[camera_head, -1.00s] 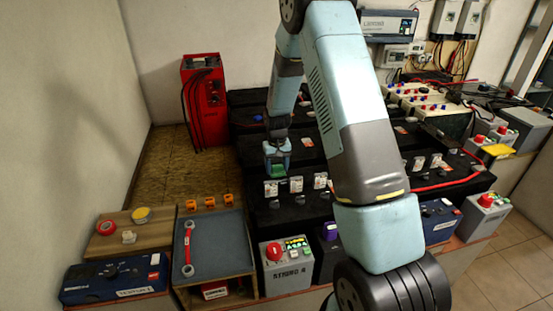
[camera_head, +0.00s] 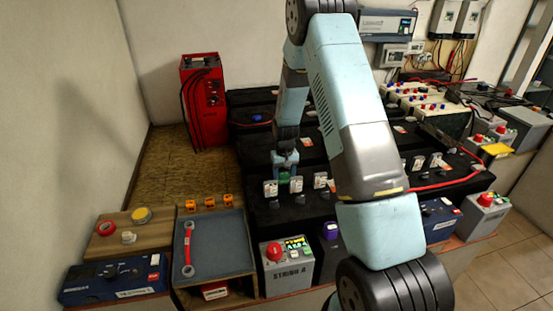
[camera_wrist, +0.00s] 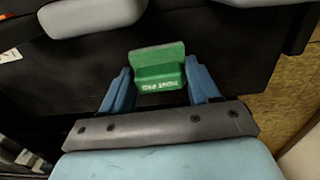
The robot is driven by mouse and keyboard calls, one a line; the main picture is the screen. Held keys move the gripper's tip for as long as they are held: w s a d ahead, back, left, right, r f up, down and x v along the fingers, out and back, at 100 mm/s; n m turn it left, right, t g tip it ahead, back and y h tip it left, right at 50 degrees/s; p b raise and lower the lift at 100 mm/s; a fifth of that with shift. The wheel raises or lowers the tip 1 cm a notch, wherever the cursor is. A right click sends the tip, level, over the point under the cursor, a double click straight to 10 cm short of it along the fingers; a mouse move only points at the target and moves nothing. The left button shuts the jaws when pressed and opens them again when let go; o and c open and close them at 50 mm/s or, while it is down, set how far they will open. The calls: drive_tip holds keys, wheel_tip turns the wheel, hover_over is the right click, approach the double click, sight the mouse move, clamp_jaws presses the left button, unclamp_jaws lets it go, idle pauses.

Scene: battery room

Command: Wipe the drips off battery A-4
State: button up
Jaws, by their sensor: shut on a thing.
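My gripper (camera_head: 285,164) is shut on a small green block (camera_wrist: 158,74) with white lettering, held between the two blue fingers in the wrist view. In the head view the green block (camera_head: 283,179) is just behind the row of white tags on the black batteries (camera_head: 275,210) at the front left of the bank. In the wrist view it is over a dark, flat battery top (camera_wrist: 60,85). I cannot tell whether it touches that top. No label reading A-4 and no drips can be made out.
White tags (camera_head: 270,189) stand along the front batteries. A grey box with a red knob (camera_head: 274,254) stands in front. A red charger (camera_head: 204,98) stands behind.

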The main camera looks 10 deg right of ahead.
drive_tip(key=shift+a, duration=1.35)
drive_tip(key=shift+a+r, duration=0.2)
drive_tip(key=shift+r, duration=0.05)
wheel_tip(320, 180, up, 8)
drive_tip(key=shift+f, duration=0.1)
